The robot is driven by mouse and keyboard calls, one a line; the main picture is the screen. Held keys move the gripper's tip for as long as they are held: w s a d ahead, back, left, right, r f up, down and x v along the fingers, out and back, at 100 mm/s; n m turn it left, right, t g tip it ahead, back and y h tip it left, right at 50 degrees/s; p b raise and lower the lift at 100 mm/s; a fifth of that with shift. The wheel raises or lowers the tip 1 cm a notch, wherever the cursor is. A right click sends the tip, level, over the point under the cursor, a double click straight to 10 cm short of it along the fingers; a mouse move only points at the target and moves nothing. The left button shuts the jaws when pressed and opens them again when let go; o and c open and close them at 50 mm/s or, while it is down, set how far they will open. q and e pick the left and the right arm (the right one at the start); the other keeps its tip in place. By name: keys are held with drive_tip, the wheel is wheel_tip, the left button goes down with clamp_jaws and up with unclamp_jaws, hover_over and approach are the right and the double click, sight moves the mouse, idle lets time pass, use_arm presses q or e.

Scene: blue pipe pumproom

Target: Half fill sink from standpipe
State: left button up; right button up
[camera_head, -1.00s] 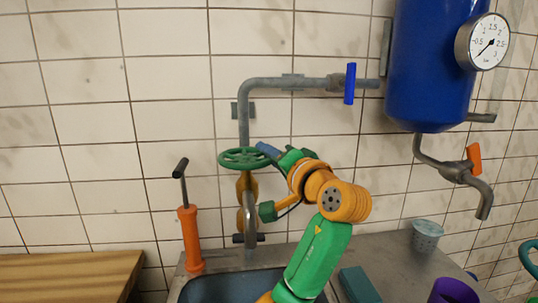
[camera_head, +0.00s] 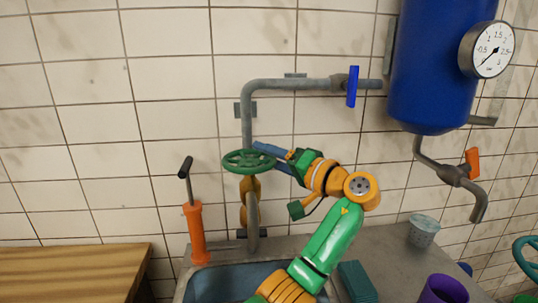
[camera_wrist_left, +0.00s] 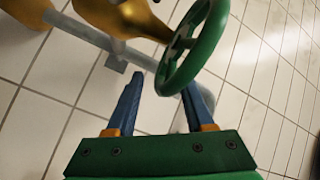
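The standpipe (camera_head: 246,118) is a grey pipe on the tiled wall with a green handwheel (camera_head: 248,162) and a brass-coloured body below it. The sink (camera_head: 228,283) lies beneath, dark blue inside; my left arm covers part of it, and I cannot tell its water level. I see no stream clearly. My left gripper (camera_head: 269,157) is at the right side of the handwheel with two blue fingers apart. In the left wrist view, the fingers of the left gripper (camera_wrist_left: 160,86) are spread, with the handwheel rim (camera_wrist_left: 170,84) near their tips; contact is unclear. My right gripper is out of view.
A blue tank (camera_head: 428,70) with a gauge (camera_head: 487,50) hangs at upper right. A blue-handled valve (camera_head: 352,87) and an orange-handled tap (camera_head: 472,163) are nearby. An orange pump (camera_head: 196,235) stands left of the sink; a grey cup (camera_head: 423,231) and purple cup (camera_head: 442,291) stand right.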

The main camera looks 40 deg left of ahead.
use_arm(q)
drive_tip(key=d+b, duration=0.2)
drive_tip(key=d, duration=0.5)
drive_tip(key=shift+s, duration=0.1)
